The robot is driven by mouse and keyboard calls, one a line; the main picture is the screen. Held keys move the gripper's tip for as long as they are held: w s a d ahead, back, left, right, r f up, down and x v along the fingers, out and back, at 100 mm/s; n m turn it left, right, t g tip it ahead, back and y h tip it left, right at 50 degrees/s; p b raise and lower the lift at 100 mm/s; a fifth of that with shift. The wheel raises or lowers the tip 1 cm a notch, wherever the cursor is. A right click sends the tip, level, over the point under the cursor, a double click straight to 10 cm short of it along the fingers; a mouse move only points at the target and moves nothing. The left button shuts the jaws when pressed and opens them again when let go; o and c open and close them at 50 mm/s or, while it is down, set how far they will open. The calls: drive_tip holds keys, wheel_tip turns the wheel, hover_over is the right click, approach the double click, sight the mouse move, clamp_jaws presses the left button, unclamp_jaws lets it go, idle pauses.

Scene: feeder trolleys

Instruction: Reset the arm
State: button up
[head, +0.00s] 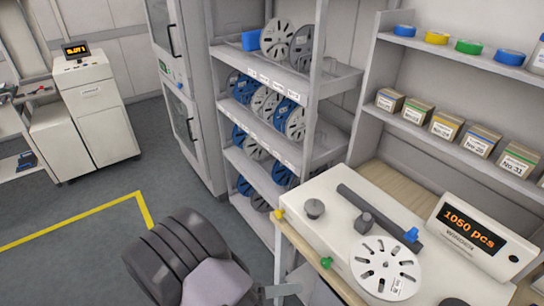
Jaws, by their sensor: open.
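Dark, rounded, ribbed links of my arm (180,258) rise from the bottom edge of the head view, left of the bench, with a paler grey part in front. My gripper cannot be made out in this view. No held object shows. The arm's links appear over the floor, in front of the reel rack.
A reel rack (259,130) stands in the middle. Labelled boxes and tape rolls fill the right shelves. Floor (65,212) at the left is clear, with a yellow line.

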drive_tip(key=s+d+r+n+y+b, duration=0.2)
drive_tip(key=r+n+y, duration=0.3)
drive_tip(key=n, duration=0.6)
drive_tip(key=s+d+r+n+t+y+b, duration=0.1)
drive_tip(key=s+r+n+y, duration=0.3)
drive_tip(key=n, duration=0.7)
drive_tip(key=s+d+r+n+y+b, duration=0.3)
drive_tip(key=d+r+n+y, duration=0.1)
drive_tip(key=r+n+y, duration=0.3)
wheel_tip(320, 180, up, 2)
drive_tip(key=n, duration=0.4)
drive_tip(key=shift+s+r+n+t+y, duration=0.2)
drive_tip(key=shift+r+n+t+y, duration=0.1)
drive_tip(key=shift+n+t, duration=0.1)
